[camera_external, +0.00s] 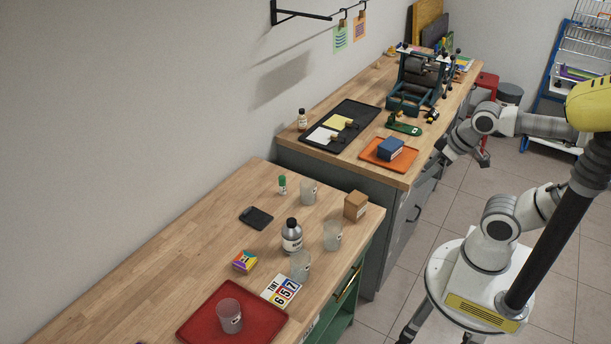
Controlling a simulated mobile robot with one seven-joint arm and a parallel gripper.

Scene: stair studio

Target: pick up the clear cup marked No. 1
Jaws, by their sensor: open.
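Several clear cups with small labels stand on the near wooden table. One cup (229,316) stands on the red tray (193,330). Another cup (300,267) stands beside the dark-capped bottle, a third cup (332,236) is near the table's right edge, and another cup (308,191) is farther back. The labels are too small to read, so I cannot tell which is No. 1. My gripper (463,158) is open and appears empty, off the right side of the benches, far from all the cups.
Among the cups are a dark-capped bottle (291,237), a cardboard box (355,205), a green-capped vial (282,185), a black flat item (256,217), a colourful box (244,262) and a number card (281,290). The far bench holds an orange tray (372,158) and a press (420,80). The table's left part is bare.

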